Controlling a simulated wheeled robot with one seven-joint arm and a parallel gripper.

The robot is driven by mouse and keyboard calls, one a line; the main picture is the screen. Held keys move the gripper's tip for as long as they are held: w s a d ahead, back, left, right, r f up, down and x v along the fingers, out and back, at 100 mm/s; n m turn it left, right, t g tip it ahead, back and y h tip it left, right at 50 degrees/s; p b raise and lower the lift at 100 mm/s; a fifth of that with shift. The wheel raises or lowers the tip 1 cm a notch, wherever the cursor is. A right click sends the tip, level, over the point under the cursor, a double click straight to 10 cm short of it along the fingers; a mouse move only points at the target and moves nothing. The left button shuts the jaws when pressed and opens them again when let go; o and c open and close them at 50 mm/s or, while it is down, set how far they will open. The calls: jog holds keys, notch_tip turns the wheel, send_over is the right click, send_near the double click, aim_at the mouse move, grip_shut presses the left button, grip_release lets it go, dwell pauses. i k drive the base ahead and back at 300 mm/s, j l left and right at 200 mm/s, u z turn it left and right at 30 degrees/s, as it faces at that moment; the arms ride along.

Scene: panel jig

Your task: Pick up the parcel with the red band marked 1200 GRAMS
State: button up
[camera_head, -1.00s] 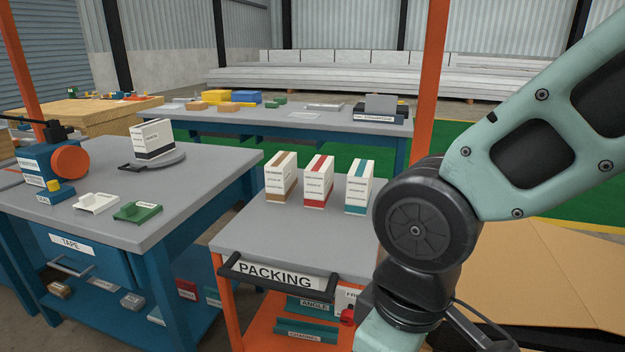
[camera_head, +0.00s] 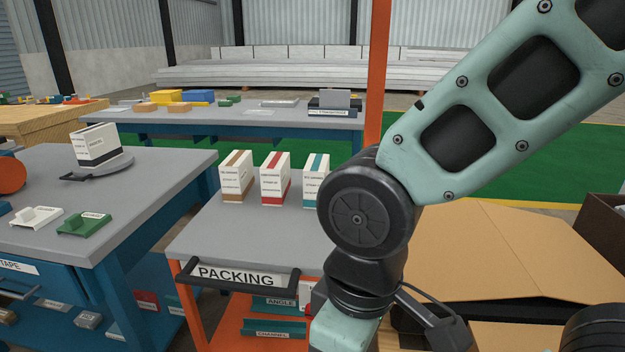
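The parcel with the red band (camera_head: 275,180) stands upright on the grey top of the packing cart (camera_head: 215,232). It is the middle one of three white parcels in a row; its print is too small to read. A parcel with a brown band (camera_head: 236,178) stands to its left and one with a teal band (camera_head: 315,178) to its right. My arm's joint is just right of the teal-banded parcel and partly covers it. My gripper is not in view.
The left bench (camera_head: 150,190) holds a black-banded parcel (camera_head: 95,146) on a round grey plate, a white piece and a green piece (camera_head: 84,224). An orange post (camera_head: 375,75) rises behind the cart. Open cardboard flaps (camera_head: 500,250) lie at the right.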

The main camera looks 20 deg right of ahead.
aim_at(275, 173)
jog(key=i+j, duration=0.15)
jog(key=j, duration=0.2)
jog(key=i+j, duration=0.35)
jog(key=j, duration=0.3)
jog(key=i+j+z, duration=0.1)
jog(key=i+j, duration=0.25)
jog(key=j, duration=0.3)
jog(key=i+j, duration=0.2)
jog(key=j, duration=0.15)
